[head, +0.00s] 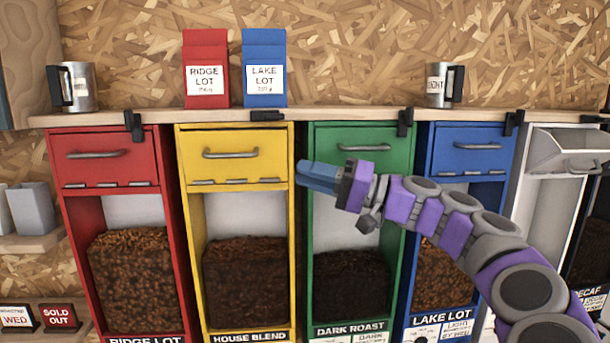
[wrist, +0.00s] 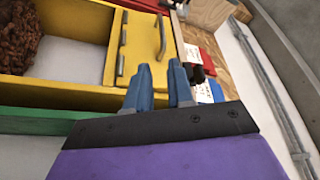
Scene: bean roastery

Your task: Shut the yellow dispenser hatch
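The yellow hatch (head: 231,157) is the upper panel of the yellow dispenser, with a grey bar handle and hinges along its lower edge. It looks flush with its frame, upright. The black latch (head: 267,115) above it lies sideways along the shelf edge. The hatch also shows in the wrist view (wrist: 138,50), just beyond the fingertips. My gripper (head: 318,176) is in front of the green dispenser's left side, right of the yellow hatch. In the wrist view its blue fingers (wrist: 159,70) stand apart with nothing between them.
Red (head: 105,158), green (head: 385,145) and blue (head: 470,150) hatches are shut, their latches turned down. The white hatch (head: 570,148) at right hangs tilted out. Above, the shelf (head: 350,114) carries two bags and two mugs. My arm crosses the green and blue dispensers.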

